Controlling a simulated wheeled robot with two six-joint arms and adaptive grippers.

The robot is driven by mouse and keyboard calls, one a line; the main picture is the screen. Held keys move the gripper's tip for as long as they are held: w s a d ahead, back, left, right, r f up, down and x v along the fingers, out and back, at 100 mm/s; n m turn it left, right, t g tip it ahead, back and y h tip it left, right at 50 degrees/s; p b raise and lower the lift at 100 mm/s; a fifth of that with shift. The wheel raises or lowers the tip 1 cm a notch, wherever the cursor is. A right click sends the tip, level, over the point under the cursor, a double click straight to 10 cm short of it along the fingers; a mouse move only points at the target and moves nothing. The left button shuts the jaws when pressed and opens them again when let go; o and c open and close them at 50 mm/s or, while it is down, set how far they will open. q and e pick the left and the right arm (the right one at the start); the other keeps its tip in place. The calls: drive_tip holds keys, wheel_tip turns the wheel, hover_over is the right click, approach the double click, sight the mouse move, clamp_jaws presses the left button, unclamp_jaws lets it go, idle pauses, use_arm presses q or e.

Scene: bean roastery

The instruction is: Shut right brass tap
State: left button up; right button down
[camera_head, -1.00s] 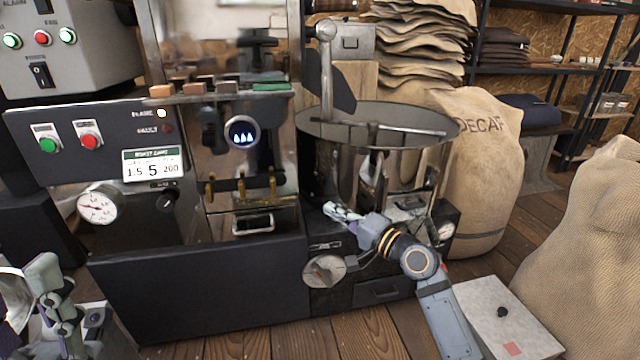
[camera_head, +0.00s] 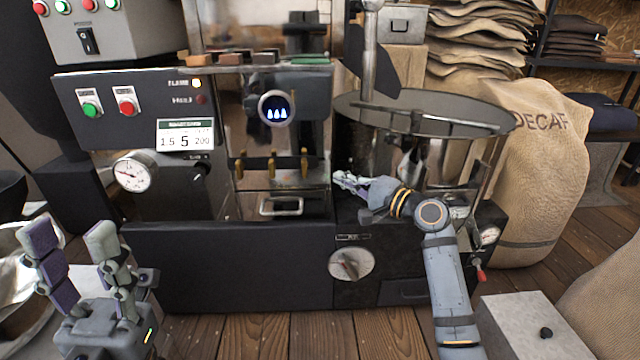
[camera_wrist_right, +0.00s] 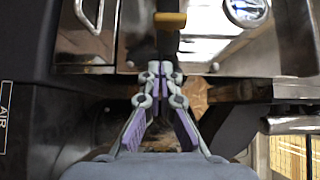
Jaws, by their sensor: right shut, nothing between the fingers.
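Three small brass taps stand in a row on the front of the roasting machine. The right brass tap (camera_head: 304,163) looks upright in the head view, like the other two (camera_head: 240,165) (camera_head: 271,165). My right gripper (camera_head: 339,180) is shut and empty, just right of and slightly below that tap, apart from it in the head view. In the right wrist view, a brass piece (camera_wrist_right: 170,19) lies just beyond the closed fingertips (camera_wrist_right: 160,68); I cannot tell whether they touch. My left gripper (camera_head: 72,235) is open and empty at the lower left.
A metal handle (camera_head: 282,206) sits below the taps. The round cooling drum (camera_head: 430,112) stands right of the machine, beside my right arm. A dial knob (camera_head: 351,264) is on the lower front panel. A DECAF sack (camera_head: 540,170) and a grey box (camera_head: 515,330) stand at the right.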

sight(304, 166)
drive_tip(key=a, duration=0.2)
drive_tip(key=w+a+b, duration=0.1)
drive_tip(key=a, duration=0.1)
drive_tip(key=a+b, duration=0.1)
drive_tip(key=shift+w+a, duration=0.4)
drive_tip(key=shift+b, duration=0.3)
drive_tip(key=shift+f, duration=0.15)
drive_tip(key=shift+m, duration=0.4)
